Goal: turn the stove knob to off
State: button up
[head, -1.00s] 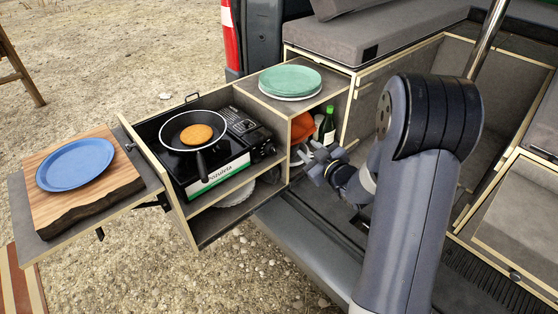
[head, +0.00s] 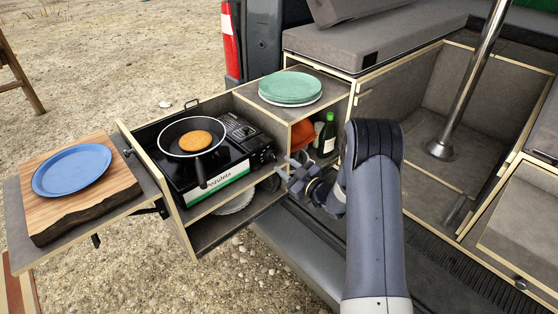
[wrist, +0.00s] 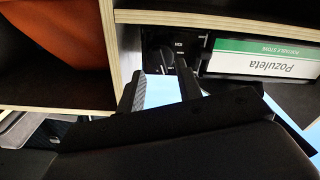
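The portable stove (head: 235,160) sits in the pulled-out drawer, with a green and white label on its front. Its dark round knob (head: 268,155) is at the front right end. In the wrist view, which is upside down, the knob (wrist: 160,60) shows just beyond my fingertips, beside the label. My gripper (head: 284,168) is just right of the knob, in front of the drawer. In the wrist view the two fingers of my gripper (wrist: 161,72) are apart with nothing between them. I see no contact with the knob, and its marking is too small to read.
A black pan (head: 192,137) with a pancake (head: 195,141) stands on the stove, handle toward the front. Plates (head: 290,86) sit above.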

aim_at(275, 159)
jog(key=shift+x, duration=1.8)
jog(key=shift+c, duration=0.5)
jog(key=shift+s, duration=0.1)
grip_shut()
